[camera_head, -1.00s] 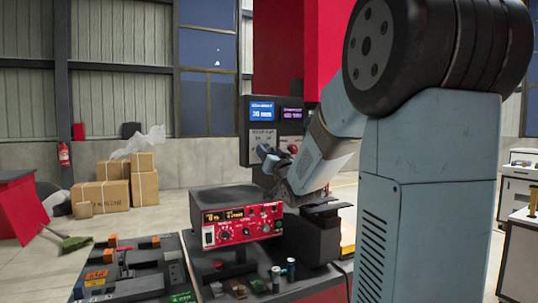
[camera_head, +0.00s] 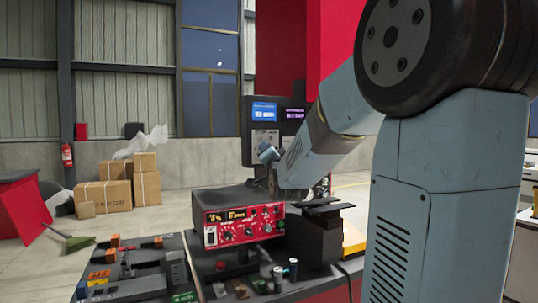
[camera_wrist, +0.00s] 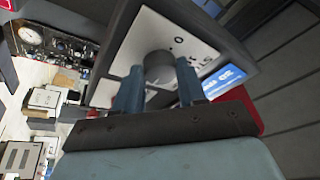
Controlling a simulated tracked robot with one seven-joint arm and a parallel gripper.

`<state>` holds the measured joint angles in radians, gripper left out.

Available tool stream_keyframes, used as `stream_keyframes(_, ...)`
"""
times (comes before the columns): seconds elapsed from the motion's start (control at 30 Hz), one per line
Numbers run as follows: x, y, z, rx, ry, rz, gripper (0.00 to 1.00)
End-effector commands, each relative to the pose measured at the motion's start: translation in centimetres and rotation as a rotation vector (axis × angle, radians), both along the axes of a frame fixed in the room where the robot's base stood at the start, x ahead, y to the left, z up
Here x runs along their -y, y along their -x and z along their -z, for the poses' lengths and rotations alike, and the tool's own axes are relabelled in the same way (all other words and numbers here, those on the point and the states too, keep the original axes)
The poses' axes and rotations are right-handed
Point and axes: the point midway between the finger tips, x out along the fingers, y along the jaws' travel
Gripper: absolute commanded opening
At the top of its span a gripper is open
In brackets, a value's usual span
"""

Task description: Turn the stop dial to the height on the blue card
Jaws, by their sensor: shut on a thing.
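The stop dial is a round dark grey knob (camera_wrist: 160,68) on a white panel in the wrist view. My gripper (camera_wrist: 160,82) has one blue-grey finger on each side of it and is shut on it. In the head view my gripper (camera_head: 268,155) is at the dark control panel (camera_head: 247,142), and the dial is hidden behind it. The blue card (camera_head: 263,110) is lit at the panel's upper left; its text is too blurred to read there. The blue card (camera_wrist: 222,80) also shows in the wrist view, tilted and partly cut off.
A purple display (camera_head: 294,114) is beside the blue card. A red control box (camera_head: 245,222) with knobs stands below, next to a dark block (camera_head: 318,235). Small parts and a dark tray (camera_head: 130,270) lie in front. Cardboard boxes (camera_head: 118,188) stand at the back left.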

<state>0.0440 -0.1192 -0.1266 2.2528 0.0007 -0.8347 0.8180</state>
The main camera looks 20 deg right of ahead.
Motion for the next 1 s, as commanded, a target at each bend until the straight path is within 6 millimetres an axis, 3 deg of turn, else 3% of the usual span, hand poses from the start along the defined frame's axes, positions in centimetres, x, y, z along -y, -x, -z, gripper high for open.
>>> stream_keyframes(0.37, 0.20, 0.00, 0.01, 0.000, -0.007, 0.004, 0.10)
stream_keyframes(0.4, 0.21, 0.00, 0.01, -0.001, -0.007, 0.004, 0.42)
stream_keyframes(0.6, 0.14, 0.00, -0.02, 0.001, -0.006, 0.003, 0.61)
stream_keyframes(0.67, 0.12, 0.01, -0.03, 0.001, -0.005, 0.003, 0.65)
stream_keyframes(1.0, -0.03, 0.55, 0.08, 0.001, -0.004, 0.001, 0.65)
